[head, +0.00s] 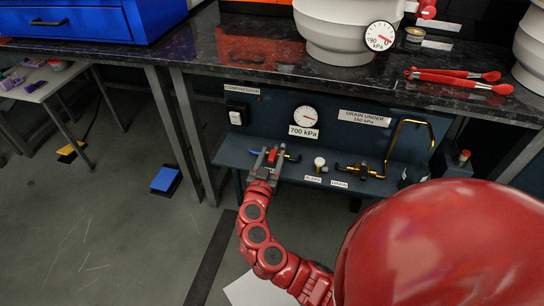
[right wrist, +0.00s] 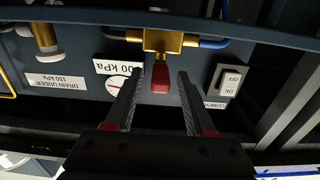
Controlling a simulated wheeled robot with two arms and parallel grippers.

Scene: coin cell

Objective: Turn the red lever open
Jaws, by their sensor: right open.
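The red lever (right wrist: 160,78) sits on a brass valve (right wrist: 163,40) with blue tubing on the panel shelf. In the right wrist view, which is upside down, the lever lies between the two fingers of my right gripper (right wrist: 160,74), with a gap on each side. In the head view the lever (head: 272,156) shows at the tips of my right gripper (head: 265,163), which is open and holds nothing. My left gripper is not in view.
A pressure gauge (head: 305,116) labelled 700 kPa and a compressor switch (head: 237,114) are on the panel. A bleed knob (head: 319,163) and the drain valve (head: 360,170) stand to the right. The dark worktop (head: 240,62) overhangs above.

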